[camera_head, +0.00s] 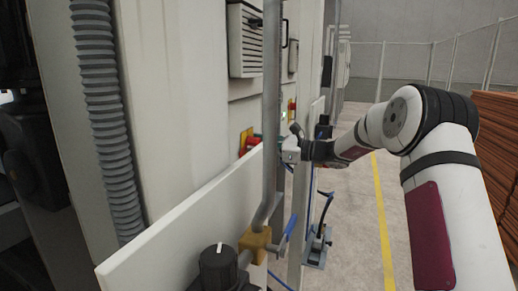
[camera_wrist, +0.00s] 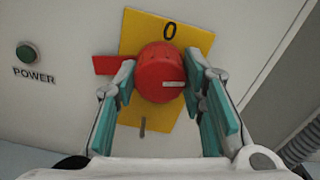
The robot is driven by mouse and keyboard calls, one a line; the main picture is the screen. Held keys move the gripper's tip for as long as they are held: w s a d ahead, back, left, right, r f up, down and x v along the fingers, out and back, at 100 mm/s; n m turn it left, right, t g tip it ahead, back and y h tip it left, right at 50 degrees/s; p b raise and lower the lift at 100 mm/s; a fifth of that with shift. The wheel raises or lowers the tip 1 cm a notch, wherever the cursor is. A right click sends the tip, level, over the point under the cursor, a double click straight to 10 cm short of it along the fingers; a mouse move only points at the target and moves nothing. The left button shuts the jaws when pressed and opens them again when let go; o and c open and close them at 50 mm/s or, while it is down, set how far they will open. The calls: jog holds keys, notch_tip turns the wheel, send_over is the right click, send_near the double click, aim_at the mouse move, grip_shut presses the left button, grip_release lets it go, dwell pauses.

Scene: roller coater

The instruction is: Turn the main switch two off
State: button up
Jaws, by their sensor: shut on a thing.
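A round red switch knob (camera_wrist: 160,66) sits on a yellow plate (camera_wrist: 194,36) in the wrist view. The plate carries a "0" above the knob and a faint upright mark below it. A red tab (camera_wrist: 115,65) sticks out left of the knob, and a short white line on the knob lies nearly level toward the right. My gripper (camera_wrist: 160,78) is shut on the knob, one finger on each side. In the head view my gripper (camera_head: 289,150) is at the panel, partly behind a grey pipe; a red knob (camera_head: 249,144) shows left of the pipe.
A green button (camera_wrist: 27,54) labelled "POWER" is left of the plate. In the head view, the vertical grey pipe (camera_head: 271,100) and a pale panel (camera_head: 190,225) stand in front of the switch area. Another red-and-yellow switch (camera_head: 292,106) is farther along.

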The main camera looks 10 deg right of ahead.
jog(key=n+b, duration=0.2)
jog(key=n, duration=0.1)
jog(key=shift+f+n, duration=0.1)
jog(key=shift+n, duration=0.3)
jog(key=n+b, duration=0.3)
jog(key=shift+n, duration=0.3)
jog(key=n+b, duration=0.5)
jog(key=b, duration=0.1)
jog(key=shift+f, duration=0.15)
jog(key=n+b, duration=0.2)
jog(key=b, duration=0.1)
jog(key=shift+n, duration=0.3)
jog(key=o, duration=1.1)
jog(key=shift+r, duration=0.2)
jog(key=shift+o, duration=0.2)
